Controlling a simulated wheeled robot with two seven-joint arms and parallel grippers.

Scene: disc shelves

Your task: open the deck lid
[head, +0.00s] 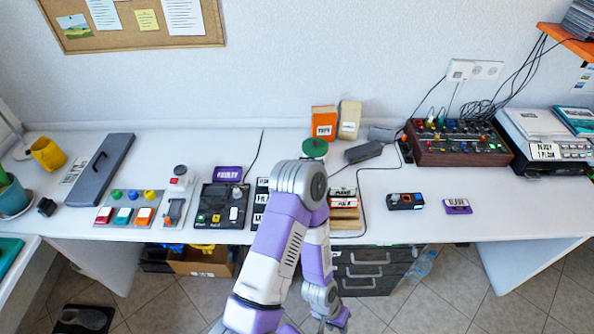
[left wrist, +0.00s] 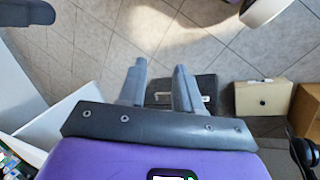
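I cannot tell for sure which thing is the deck. A black device (head: 212,218) with small coloured buttons stands near the front edge of the table in the head view. A long grey case (head: 100,170) with a dark handle lies shut at the left. My left arm rises in front of the table and bends down. Its gripper (head: 333,321) hangs low at the bottom of the head view, in front of the table and away from these things. The left wrist view shows its two fingers (left wrist: 158,88) apart with nothing between them. My right gripper is not in view.
The white table (head: 405,226) has free room at its front right. A red-brown control box (head: 456,157) and a printer-like machine (head: 543,140) stand at the back right. Drawers (head: 370,272) stand under the table. A tan box (left wrist: 262,97) is on the tiled floor.

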